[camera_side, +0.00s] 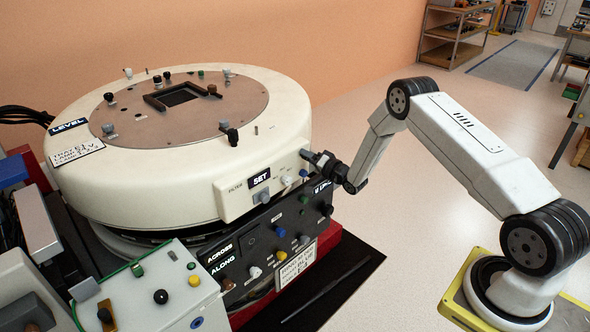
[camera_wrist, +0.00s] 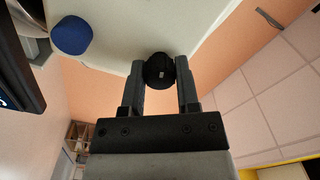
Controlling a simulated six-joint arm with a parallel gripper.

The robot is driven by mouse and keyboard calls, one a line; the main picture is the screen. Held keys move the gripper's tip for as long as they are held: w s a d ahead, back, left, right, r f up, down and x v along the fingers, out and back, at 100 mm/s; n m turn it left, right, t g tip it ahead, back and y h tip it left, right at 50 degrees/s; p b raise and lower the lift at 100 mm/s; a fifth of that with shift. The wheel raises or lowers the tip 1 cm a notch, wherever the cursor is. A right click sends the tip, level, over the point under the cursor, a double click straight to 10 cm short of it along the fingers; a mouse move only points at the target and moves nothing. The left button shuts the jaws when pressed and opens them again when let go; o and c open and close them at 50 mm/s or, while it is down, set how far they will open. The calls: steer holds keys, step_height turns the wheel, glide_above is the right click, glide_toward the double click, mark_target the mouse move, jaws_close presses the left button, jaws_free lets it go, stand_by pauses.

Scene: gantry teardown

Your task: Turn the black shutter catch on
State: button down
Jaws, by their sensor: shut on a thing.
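My gripper (camera_side: 312,157) reaches in from the right against the side of the cream round housing (camera_side: 150,190). In the wrist view my gripper (camera_wrist: 160,75) has its two fingers closed on a round black knob (camera_wrist: 160,71) with a small pale mark on its face. This knob appears to be the black shutter catch. It stands out from the cream surface. In the side view the fingers hide most of the catch, and its turn position cannot be told there.
A blue knob (camera_wrist: 71,35) stands left of the fingers in the wrist view. Below the gripper is a dark panel (camera_side: 262,240) with several knobs. A "SET" panel (camera_side: 260,179) is to the left. Open floor (camera_side: 400,250) lies between the machine and my base.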

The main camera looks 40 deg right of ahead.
steer(key=shift+m, duration=1.7)
steer(key=shift+c, duration=1.7)
jaws_free()
steer(key=shift+s, duration=0.2)
steer(key=s, duration=0.7)
steer(key=shift+s, duration=0.25)
